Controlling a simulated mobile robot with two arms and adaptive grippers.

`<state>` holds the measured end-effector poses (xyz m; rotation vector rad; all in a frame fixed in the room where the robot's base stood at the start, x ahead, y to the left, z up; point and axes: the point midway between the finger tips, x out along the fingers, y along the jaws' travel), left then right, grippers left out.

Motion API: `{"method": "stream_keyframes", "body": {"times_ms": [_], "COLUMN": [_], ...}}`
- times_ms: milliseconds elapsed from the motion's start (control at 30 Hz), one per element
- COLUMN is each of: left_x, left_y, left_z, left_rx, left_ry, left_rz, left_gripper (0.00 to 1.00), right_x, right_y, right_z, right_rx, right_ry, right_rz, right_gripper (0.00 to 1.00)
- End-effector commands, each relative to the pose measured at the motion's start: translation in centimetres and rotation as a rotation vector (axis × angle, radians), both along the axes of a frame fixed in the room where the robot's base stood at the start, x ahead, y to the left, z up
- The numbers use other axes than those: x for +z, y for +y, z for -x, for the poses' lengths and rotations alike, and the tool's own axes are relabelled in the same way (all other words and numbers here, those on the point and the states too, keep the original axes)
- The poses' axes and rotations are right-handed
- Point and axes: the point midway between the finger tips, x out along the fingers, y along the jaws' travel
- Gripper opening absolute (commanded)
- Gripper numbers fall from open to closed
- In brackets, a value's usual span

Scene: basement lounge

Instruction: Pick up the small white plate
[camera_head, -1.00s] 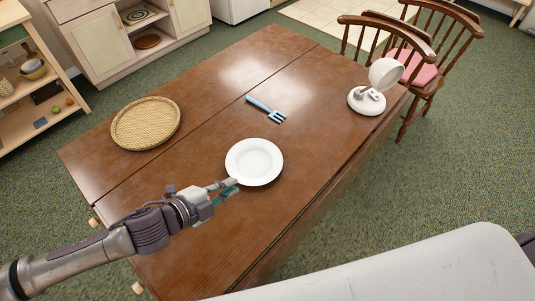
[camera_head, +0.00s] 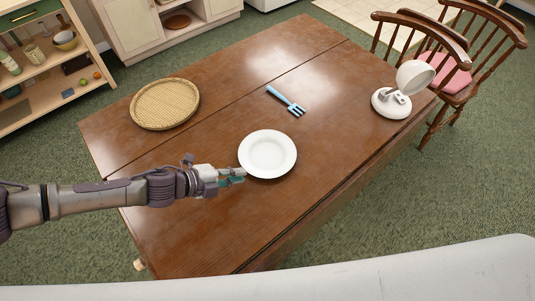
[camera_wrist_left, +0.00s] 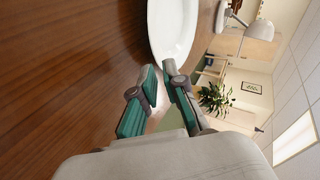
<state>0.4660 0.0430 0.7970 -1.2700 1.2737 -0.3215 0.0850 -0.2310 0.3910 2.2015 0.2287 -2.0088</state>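The small white plate (camera_head: 267,154) lies flat on the brown wooden table, near its middle. Part of it shows at the top of the left wrist view (camera_wrist_left: 174,28), just beyond the fingertips. My left gripper (camera_head: 242,175) is at the plate's lower left rim in the head view. In the left wrist view its two teal-padded fingers (camera_wrist_left: 160,70) stand a little apart with nothing visible between them. I cannot tell whether a fingertip touches the rim. My right gripper is not in view.
On the table (camera_head: 210,235) are a round woven tray (camera_head: 165,104) at the left, a blue fork (camera_head: 287,101) behind the plate, and a white lamp (camera_head: 392,102) at the right. Wooden chairs (camera_head: 450,60) stand at the right end. The table's front left is bare.

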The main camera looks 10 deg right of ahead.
Motion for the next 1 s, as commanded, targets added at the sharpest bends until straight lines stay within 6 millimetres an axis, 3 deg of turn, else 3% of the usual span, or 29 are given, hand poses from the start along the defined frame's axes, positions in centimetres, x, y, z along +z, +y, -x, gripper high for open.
{"method": "stream_keyframes", "body": {"times_ms": [400,633,733,1000], "left_x": [-2.6,-2.7,-2.7,-2.6], "left_y": [-4.0,-4.0,-4.0,-4.1], "left_z": [-1.5,-1.6,-1.6,-1.6], "left_rx": [0.001,0.002,0.001,0.001], "left_ry": [0.000,-0.001,0.000,-0.002], "left_rz": [0.002,0.002,0.002,0.002], "left_gripper": [0.11,0.11,0.00,0.00], "right_x": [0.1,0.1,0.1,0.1], "right_y": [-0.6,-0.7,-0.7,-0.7], "right_z": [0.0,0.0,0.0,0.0], "right_rx": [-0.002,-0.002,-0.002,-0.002], "right_ry": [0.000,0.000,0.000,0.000], "right_rz": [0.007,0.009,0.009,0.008], "right_gripper": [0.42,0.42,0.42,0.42]}}
